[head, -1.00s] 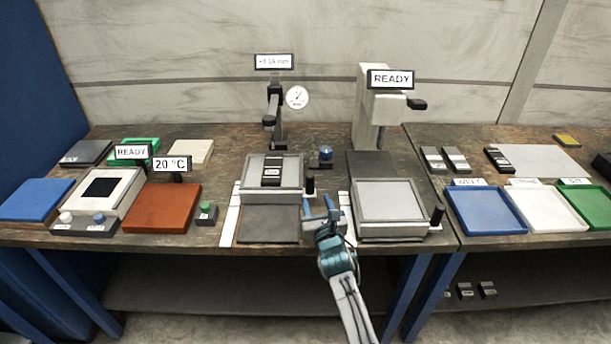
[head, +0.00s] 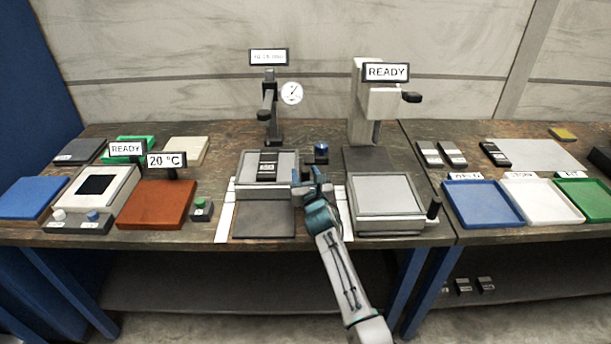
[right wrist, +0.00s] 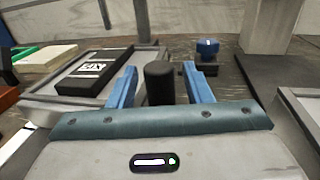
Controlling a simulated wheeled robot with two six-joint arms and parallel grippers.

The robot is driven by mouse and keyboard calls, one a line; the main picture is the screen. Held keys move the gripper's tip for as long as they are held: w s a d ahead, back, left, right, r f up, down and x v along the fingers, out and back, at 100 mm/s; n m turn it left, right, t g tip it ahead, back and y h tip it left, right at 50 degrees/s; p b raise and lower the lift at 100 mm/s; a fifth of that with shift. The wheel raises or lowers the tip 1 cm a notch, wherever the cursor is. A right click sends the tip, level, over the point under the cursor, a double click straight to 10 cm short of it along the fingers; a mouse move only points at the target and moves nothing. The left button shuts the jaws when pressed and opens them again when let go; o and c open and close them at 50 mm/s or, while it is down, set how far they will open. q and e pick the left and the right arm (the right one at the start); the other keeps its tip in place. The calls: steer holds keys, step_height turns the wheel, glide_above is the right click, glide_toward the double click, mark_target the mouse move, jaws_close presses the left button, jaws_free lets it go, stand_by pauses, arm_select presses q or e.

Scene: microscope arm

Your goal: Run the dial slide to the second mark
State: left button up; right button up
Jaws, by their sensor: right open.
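The dial slide (head: 247,168) is a grey tray on a dark bed (head: 264,224), with a black block (head: 268,165) lying in it. It also shows in the right wrist view (right wrist: 119,91). The dial (head: 291,93) and a display with unreadable text (head: 269,57) stand above it. My right gripper (head: 308,182) is at the slide's right side. In the right wrist view its blue fingers stand open on either side of the slide's black upright knob (right wrist: 159,84); contact cannot be told. White strips (head: 225,207) flank the bed; their marks are too small to read. My left gripper is out of view.
A blue-topped button (head: 321,149) stands just behind my right gripper, also in the right wrist view (right wrist: 208,46). A second grey stage (head: 388,195) with its own black knob (head: 433,208) is to the right. A green button (head: 201,207) is to the left.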

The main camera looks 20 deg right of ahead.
jaws_close()
steer(key=w, duration=0.2)
steer(key=w+d+b, duration=0.1)
steer(key=w, duration=0.1)
steer(key=shift+w+d+f, duration=0.1)
steer(key=shift+w+d, duration=0.1)
steer(key=shift+w, duration=0.2)
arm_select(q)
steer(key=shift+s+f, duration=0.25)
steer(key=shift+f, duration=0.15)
arm_select(e)
jaws_free()
steer(key=shift+s, duration=0.1)
